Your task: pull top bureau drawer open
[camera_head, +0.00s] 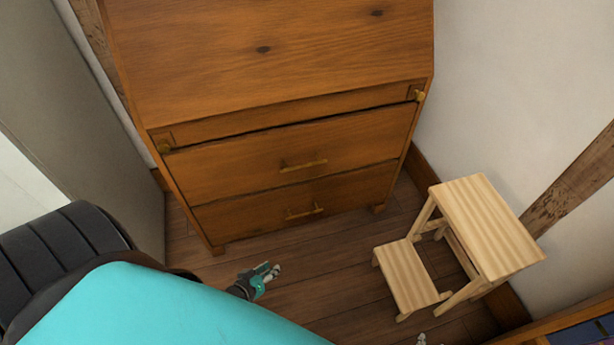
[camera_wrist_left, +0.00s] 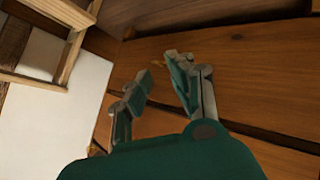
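The wooden bureau (camera_head: 270,60) stands against the wall in the head view, its slanted front closed. Its top drawer (camera_head: 225,169) looks shut and has a brass bar handle (camera_head: 303,164). My left gripper (camera_head: 270,270) is low in front of the bureau, apart from the handle in the head view. In the left wrist view its two fingers (camera_wrist_left: 160,72) are spread with nothing held between them. Bureau wood (camera_wrist_left: 265,75) fills the background there, and a small brass piece shows behind the fingertips. Only a small grey tip, perhaps of my right gripper (camera_head: 422,340), shows at the bottom edge.
The lower drawer (camera_head: 245,213) looks shut and has its own handle (camera_head: 304,211). Small brass knobs sit at both upper corners. A pale wooden step stool (camera_head: 480,220) stands right of the bureau near the wall. Bare floor (camera_head: 335,250) lies in front of the bureau.

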